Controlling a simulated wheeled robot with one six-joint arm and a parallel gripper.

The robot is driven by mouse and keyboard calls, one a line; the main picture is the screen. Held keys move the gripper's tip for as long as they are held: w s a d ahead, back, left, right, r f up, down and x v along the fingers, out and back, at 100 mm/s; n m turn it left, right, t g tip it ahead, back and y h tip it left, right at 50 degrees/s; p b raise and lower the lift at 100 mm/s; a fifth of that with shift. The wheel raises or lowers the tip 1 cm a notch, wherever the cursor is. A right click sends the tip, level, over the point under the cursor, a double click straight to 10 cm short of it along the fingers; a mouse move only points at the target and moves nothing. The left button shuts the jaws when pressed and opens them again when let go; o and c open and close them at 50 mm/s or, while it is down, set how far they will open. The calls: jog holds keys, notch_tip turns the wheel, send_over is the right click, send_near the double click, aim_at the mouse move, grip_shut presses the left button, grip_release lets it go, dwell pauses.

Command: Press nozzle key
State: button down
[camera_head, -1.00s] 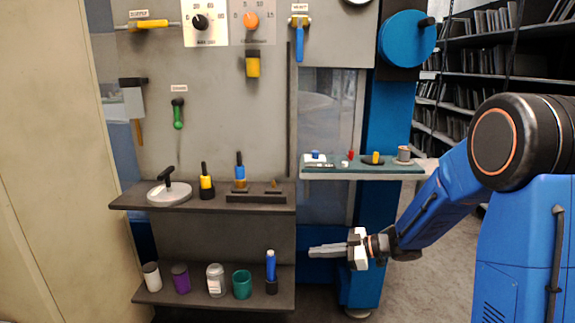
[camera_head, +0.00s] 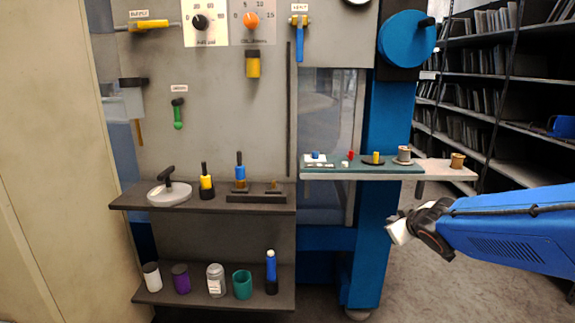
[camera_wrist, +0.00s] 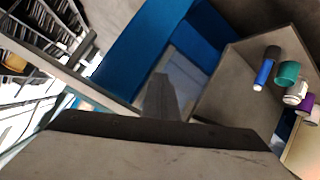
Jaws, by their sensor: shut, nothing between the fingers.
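I cannot tell which thing is the nozzle key, as the small labels on the panel are unreadable. A blue-handled lever (camera_head: 299,40), a green-handled lever (camera_head: 178,114) and a yellow block (camera_head: 252,65) are on the grey panel. A small blue piece (camera_head: 316,155), a red piece (camera_head: 350,155) and a yellow piece (camera_head: 376,157) stand on the right shelf. My gripper (camera_head: 397,229) is below and right of that shelf, clear of everything. In the wrist view its shut, empty fingers (camera_wrist: 160,95) point towards the floor area beside the lower shelf.
The lower shelf (camera_head: 210,299) holds several jars and a blue bottle (camera_head: 271,268). The middle shelf (camera_head: 130,198) holds a round grey base (camera_head: 169,194) and upright tools. A blue wheel (camera_head: 406,38) is at upper right. Bookshelves (camera_head: 505,95) stand behind. Floor is free at right.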

jog(key=s+d+f+m+g+h, duration=0.1)
jog(key=s+d+m+g, duration=0.1)
jog(key=s, duration=0.6)
jog(key=s+d+f+m+g+h, duration=0.1)
jog(key=s+m+g, duration=0.1)
jog(key=s, duration=0.6)
jog(key=s+a+f+g+y, duration=0.1)
jog(key=s+a, duration=0.1)
jog(key=s, duration=0.5)
jog(key=s+a+f+m+g+y, duration=0.1)
jog(key=s+a+f+g, duration=0.1)
jog(key=s, duration=0.6)
jog(key=shift+a+m, duration=0.15)
jog(key=shift+m, duration=0.15)
jog(key=c, duration=2.4)
grip_release()
jog(key=shift+f, duration=0.1)
jog(key=shift+c, duration=0.2)
